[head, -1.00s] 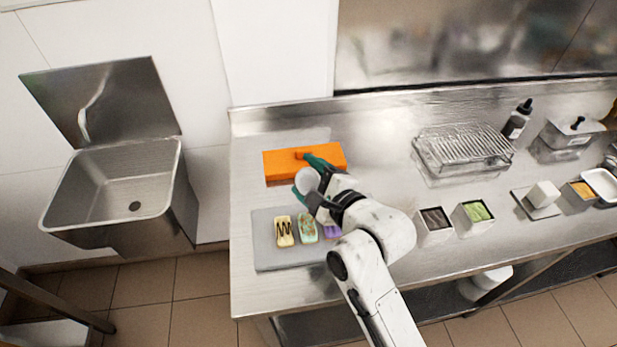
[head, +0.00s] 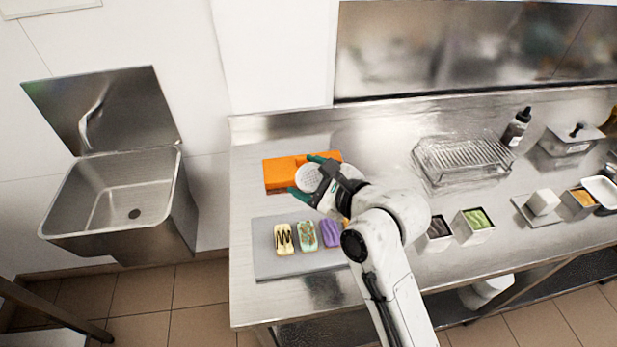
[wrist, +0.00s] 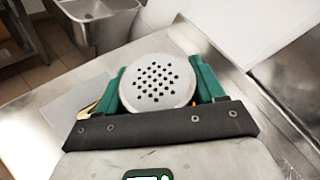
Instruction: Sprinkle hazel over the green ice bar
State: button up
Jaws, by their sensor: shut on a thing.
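My gripper (head: 312,176) is shut on a white shaker with a perforated round lid (head: 313,179). The lid with its dark holes shows between the green fingers in the wrist view (wrist: 157,82). The shaker is above the counter, in front of the orange box. The green ice bar (head: 307,236) lies on a grey board (head: 268,262), with brown flecks on its top. It lies below the shaker in the head view. A cream bar with dark zigzag lines (head: 284,239) is to its left, and a purple bar (head: 330,233) to its right.
An orange box (head: 280,174) stands behind the gripper. Containers with dark (head: 437,228) and green (head: 476,219) contents stand right of my arm. A wire rack (head: 463,157) and a dark-capped bottle (head: 517,126) are further back. A sink (head: 120,195) is at left.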

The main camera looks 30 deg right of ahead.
jog(key=m, duration=0.1)
jog(key=r+m+g+y, duration=0.1)
jog(key=shift+d+r+m, duration=0.1)
jog(key=shift+r+m, duration=0.15)
jog(key=shift+m, duration=0.05)
jog(key=shift+r+m+g+y, duration=0.25)
jog(key=shift+m+g+y, duration=0.05)
jog(key=shift+m+y, duration=0.5)
